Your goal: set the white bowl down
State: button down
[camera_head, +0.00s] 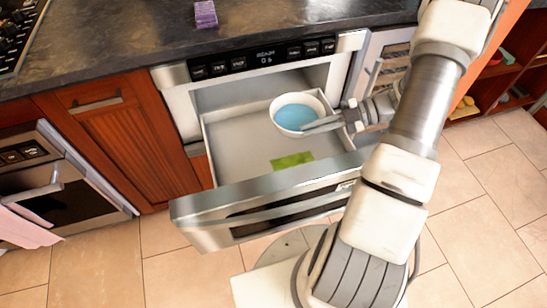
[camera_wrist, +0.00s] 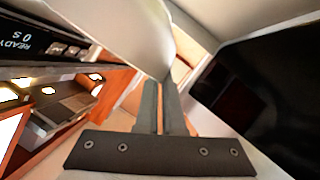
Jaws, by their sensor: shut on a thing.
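The white bowl (camera_head: 299,113), blue inside, is in the head view over the right part of the open microwave drawer (camera_head: 232,140). My gripper (camera_head: 322,124) reaches in from the right and is shut on the bowl's right rim. The bowl looks roughly level; I cannot tell whether its base touches the drawer floor. In the wrist view the bowl's pale wall (camera_wrist: 125,32) fills the top middle, at the tips of my gripper's fingers (camera_wrist: 162,88).
A green flat item (camera_head: 292,160) lies on the drawer floor near the front. The drawer front (camera_head: 270,200) stands out over the tiled floor. A dark counter (camera_head: 130,50) with a purple block (camera_head: 205,14) is above. The drawer's left half is clear.

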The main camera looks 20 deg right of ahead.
notch_tip(320, 180, down, 3)
jog(key=b, duration=0.6)
send_over(269, 164)
notch_tip(269, 164, down, 7)
jog(key=shift+a+f+b, duration=0.1)
jog(key=shift+f+b, duration=0.85)
jog(key=shift+f, duration=0.8)
jog(key=shift+f, duration=0.15)
jog(key=c, duration=1)
grip_release()
jog(key=shift+c, duration=0.2)
